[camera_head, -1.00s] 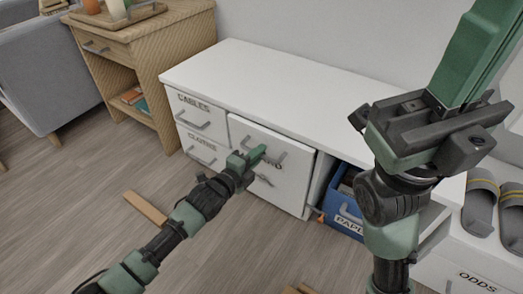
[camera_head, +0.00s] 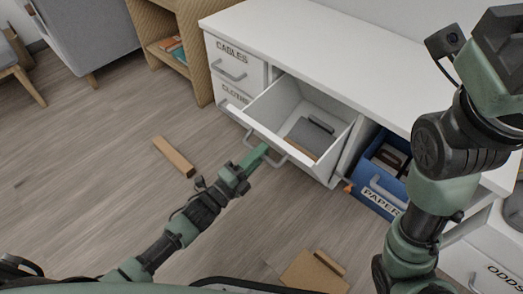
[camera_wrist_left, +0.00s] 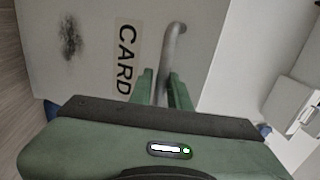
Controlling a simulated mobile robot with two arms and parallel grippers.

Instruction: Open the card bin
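The card bin (camera_head: 337,152) is tilted out of the white desk, its top open to view. Its front carries the label CARD (camera_wrist_left: 125,60) in the left wrist view. Grey and brown flat pieces (camera_head: 300,137) lie inside. My left gripper (camera_head: 262,149) is at the handle on the bin's front. In the left wrist view the grey bar handle (camera_wrist_left: 173,45) runs between its two green fingers (camera_wrist_left: 163,82), which are close around it. My right gripper (camera_head: 500,45) is raised at the upper right, partly cut off; its fingertips are out of view.
The blue paper bin (camera_head: 375,200) stands right of the card bin. The cables drawer (camera_head: 235,62) is shut at the left. A wooden block (camera_head: 173,156) and cardboard pieces (camera_head: 315,272) lie on the floor. The desk top (camera_head: 310,50) is clear.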

